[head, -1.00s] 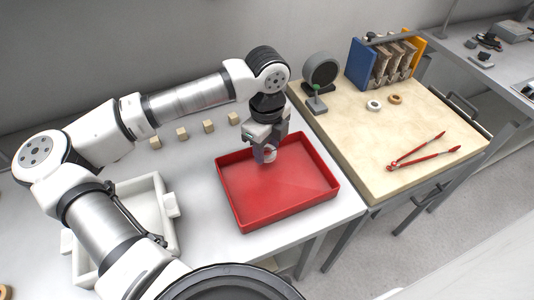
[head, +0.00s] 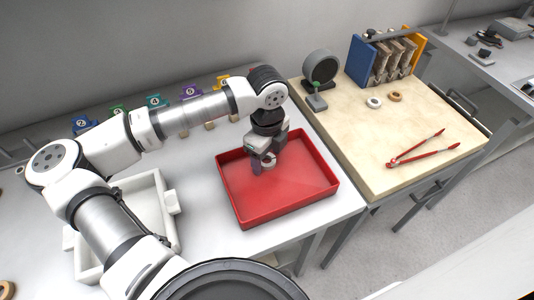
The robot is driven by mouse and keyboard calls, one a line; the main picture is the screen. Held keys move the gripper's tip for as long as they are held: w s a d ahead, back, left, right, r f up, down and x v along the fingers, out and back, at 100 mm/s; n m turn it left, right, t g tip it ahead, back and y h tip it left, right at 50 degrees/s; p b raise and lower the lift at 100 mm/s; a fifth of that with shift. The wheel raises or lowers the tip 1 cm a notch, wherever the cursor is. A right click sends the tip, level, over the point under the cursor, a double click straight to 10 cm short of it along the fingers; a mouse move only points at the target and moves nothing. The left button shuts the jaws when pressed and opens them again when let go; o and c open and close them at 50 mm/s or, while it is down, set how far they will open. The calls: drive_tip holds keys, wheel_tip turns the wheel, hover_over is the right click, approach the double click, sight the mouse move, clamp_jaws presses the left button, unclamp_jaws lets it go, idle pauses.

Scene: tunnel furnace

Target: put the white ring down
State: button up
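My gripper (head: 262,165) is low over the red tray (head: 239,215), toward its back left part. A small white ring (head: 269,161) shows between its fingers, and the gripper looks shut on it. The fingers partly hide this ring, and I cannot tell whether it touches the tray floor. The rest of the tray floor looks empty. Another white ring (head: 374,103) lies on the pale wooden-topped table to the right, next to a tan ring (head: 395,97).
Red tongs (head: 415,150) lie on the wooden top (head: 360,150). A round grey device (head: 321,68) and a rack of blue and yellow panels (head: 362,62) stand behind. A white open box (head: 166,225) is left of the tray. Coloured numbered pieces (head: 156,102) line the back.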

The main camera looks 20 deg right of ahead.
wheel_tip(320, 180, up, 12)
drive_tip(key=b, duration=0.3)
drive_tip(key=shift+r, duration=0.15)
idle(0.4)
